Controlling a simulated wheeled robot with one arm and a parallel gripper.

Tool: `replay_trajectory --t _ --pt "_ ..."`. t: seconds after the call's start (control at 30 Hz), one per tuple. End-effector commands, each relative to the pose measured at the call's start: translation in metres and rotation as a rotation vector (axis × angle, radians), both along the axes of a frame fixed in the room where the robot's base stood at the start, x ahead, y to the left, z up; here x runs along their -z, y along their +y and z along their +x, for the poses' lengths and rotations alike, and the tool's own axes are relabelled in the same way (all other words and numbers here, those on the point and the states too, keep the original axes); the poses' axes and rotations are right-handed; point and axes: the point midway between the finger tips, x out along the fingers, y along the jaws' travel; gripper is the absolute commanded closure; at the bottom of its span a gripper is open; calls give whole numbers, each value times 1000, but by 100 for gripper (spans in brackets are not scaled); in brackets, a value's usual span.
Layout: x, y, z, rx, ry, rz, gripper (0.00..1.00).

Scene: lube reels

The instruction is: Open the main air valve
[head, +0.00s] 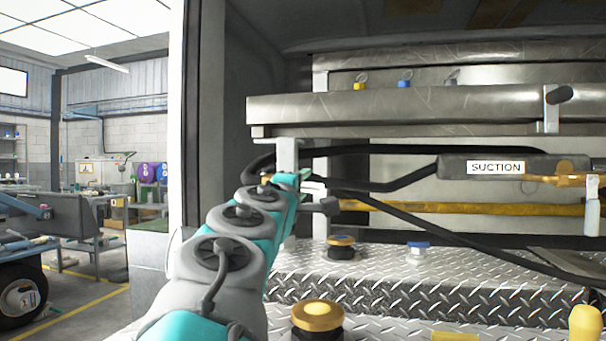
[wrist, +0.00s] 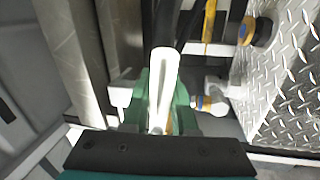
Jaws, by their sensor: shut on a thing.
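A white lever-shaped handle (wrist: 164,75), which I take to be the main air valve's handle, stands between my gripper's green fingers (wrist: 165,105) in the wrist view. My gripper is shut on it, and the handle's rounded end sticks out past the fingers. In the head view my gripper (head: 291,181) is at the end of my teal and grey arm, below the metal shelf. A small light part shows just right of it. The valve's body is mostly hidden by my gripper and arm.
A metal shelf (head: 400,107) spans above my gripper. Black hoses (head: 390,186) and a yellow bar (head: 440,208) run to its right, near a "SUCTION" label (head: 495,168). Yellow-capped (head: 341,245) and blue-capped (head: 418,248) fittings stand on the diamond plate (head: 380,270). A white-and-brass fitting (wrist: 208,103) is close beside the fingers.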

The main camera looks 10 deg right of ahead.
Motion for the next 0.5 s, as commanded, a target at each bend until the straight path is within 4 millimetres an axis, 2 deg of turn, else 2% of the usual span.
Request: replay_trajectory --t 0.1,0.5 --pt "-6 1 0 -2 17 -45 100" --pt "-6 1 0 -2 42 -105 100"
